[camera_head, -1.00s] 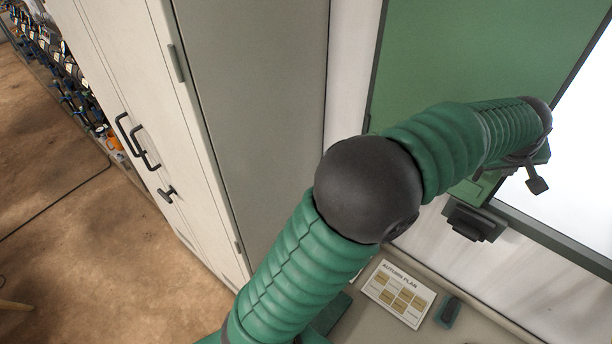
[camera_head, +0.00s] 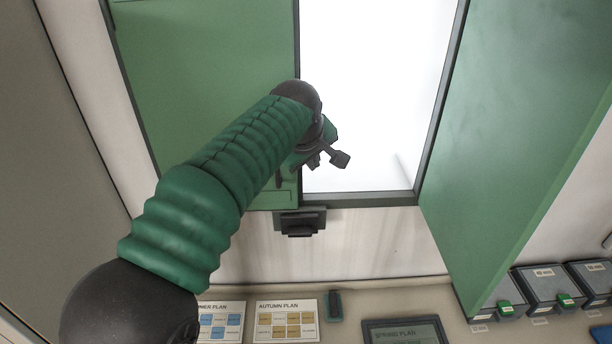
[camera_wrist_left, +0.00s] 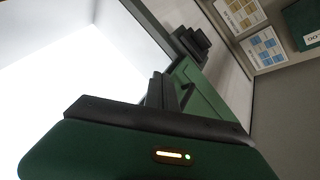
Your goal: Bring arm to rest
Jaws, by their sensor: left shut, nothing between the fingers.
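My left arm, in ribbed green sleeves with dark round joints, comes in from the lower left of the head view. My left gripper (camera_head: 335,157) is shut and empty. It is in front of the edge between a green panel (camera_head: 205,75) and a bright white lit area (camera_head: 375,100). It is above a dark block (camera_head: 300,222) on the wall below the frame. In the left wrist view my dark fingers (camera_wrist_left: 161,90) are together, with the dark block (camera_wrist_left: 191,44) beyond them. My right gripper is not in view.
A second green panel (camera_head: 510,120) juts out on the right. Grey boxes with green latches (camera_head: 545,287) stand at right.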

